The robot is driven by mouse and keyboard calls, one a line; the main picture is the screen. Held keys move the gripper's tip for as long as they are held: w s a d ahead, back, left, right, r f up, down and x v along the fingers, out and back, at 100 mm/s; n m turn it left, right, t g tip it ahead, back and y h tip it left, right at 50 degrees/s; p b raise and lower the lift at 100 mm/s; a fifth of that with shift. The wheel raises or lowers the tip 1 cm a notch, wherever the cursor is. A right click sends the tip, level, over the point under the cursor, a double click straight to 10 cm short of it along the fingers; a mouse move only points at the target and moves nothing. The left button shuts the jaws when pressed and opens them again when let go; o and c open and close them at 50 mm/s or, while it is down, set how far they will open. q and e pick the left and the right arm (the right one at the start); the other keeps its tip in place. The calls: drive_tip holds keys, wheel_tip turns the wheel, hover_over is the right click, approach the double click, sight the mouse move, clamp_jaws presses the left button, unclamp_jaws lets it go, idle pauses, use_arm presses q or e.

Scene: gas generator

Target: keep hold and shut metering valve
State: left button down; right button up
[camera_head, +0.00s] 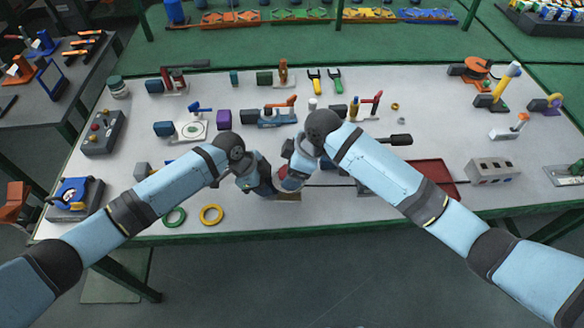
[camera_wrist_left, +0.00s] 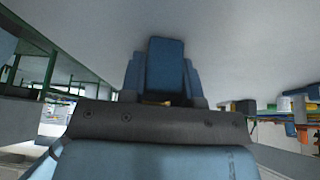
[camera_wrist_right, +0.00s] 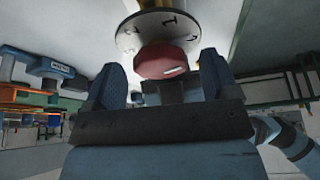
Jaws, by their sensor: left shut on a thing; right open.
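In the right wrist view a round pale dial plate (camera_wrist_right: 140,30) with dark numerals has a red knob (camera_wrist_right: 166,62) with a white mark, which I take for the metering valve. My right gripper (camera_wrist_right: 160,80) is open, one finger on each side of the knob; I cannot tell whether they touch it. My left gripper (camera_wrist_left: 163,75) is shut on a blue block (camera_wrist_left: 166,62), held between its fingers. In the head view my left gripper (camera_head: 262,188) and right gripper (camera_head: 293,182) are close together above the table's front middle. My arms and grippers mostly hide the valve there.
The grey table (camera_head: 240,85) carries many parts behind the grippers. A yellow ring (camera_head: 211,206) and a green ring (camera_head: 164,217) lie at the front left. A red tray (camera_head: 440,172) and a grey box with holes (camera_head: 492,170) are at the right.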

drive_tip(key=shift+f, duration=0.1)
drive_tip(key=c, duration=0.9)
drive_tip(key=m+t, duration=0.1)
drive_tip(key=m, duration=0.3)
drive_tip(key=shift+s+a+m+t+h, duration=0.1)
drive_tip(key=shift+a+m+t+h, duration=0.05)
drive_tip(key=shift+m+t+h, duration=0.2)
drive_tip(key=o, duration=0.9)
drive_tip(key=v, duration=1.2)
